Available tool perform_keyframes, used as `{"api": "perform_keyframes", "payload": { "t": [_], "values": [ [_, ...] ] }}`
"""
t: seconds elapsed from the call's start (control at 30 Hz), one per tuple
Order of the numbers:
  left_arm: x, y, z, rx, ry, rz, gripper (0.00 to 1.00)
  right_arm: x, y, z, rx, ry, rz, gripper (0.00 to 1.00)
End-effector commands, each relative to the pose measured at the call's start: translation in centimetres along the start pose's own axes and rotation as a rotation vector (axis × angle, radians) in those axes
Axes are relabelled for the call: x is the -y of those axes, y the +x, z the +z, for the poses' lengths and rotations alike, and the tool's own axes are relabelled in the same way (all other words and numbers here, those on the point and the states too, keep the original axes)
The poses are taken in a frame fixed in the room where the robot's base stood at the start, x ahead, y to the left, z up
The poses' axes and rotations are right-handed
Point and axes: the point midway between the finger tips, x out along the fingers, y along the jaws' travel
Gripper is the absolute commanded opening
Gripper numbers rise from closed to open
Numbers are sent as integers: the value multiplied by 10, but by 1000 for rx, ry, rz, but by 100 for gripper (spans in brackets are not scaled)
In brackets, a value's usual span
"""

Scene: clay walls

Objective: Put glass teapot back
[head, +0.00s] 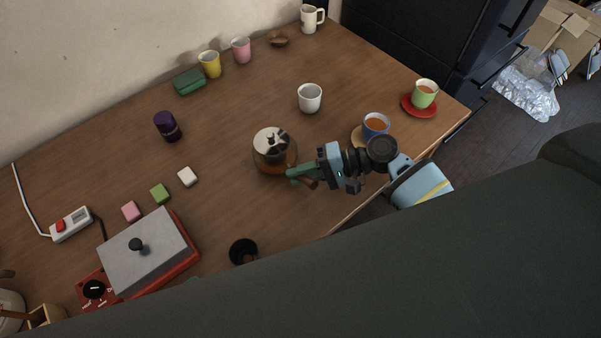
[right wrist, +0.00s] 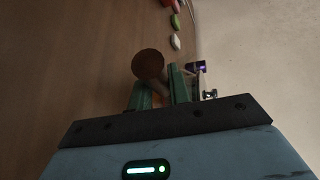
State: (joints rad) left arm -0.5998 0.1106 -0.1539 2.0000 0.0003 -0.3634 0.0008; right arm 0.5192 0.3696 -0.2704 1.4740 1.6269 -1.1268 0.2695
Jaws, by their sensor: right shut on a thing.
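The glass teapot (head: 272,152) has a pale lid with a dark knob and brown liquid inside. It appears upright over the middle of the wooden table (head: 225,150); I cannot tell whether its base touches the wood. My right gripper (head: 299,176) comes in from the right with its green fingers beside the pot. It is shut on the teapot's brown wooden handle, whose round end (right wrist: 148,65) shows at the fingers in the right wrist view. The glass body is not clear there. My left gripper is not in view.
A red box with a grey top (head: 150,245) and black knob stands at lower left. A black ring-shaped thing (head: 243,252) lies near the front edge.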

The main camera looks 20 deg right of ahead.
Motion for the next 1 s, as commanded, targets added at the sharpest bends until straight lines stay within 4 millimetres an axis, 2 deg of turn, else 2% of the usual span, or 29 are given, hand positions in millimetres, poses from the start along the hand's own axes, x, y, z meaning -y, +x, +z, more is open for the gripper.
{"api": "perform_keyframes", "payload": {
  "t": [0.4, 0.43, 0.57, 0.9, 1.0],
  "values": [
    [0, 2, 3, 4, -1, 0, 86, -4, 2, -1, -1, -2, -4, 0],
    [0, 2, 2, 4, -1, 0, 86, -5, 2, -1, 0, -1, -1, 21],
    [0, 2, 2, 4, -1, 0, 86, -4, 2, -1, 0, -1, -1, 38],
    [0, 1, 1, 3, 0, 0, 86, -2, 1, -1, -1, -2, -1, 40],
    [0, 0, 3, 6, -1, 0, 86, -2, -6, -1, -2, -2, 0, 40]
  ]
}}
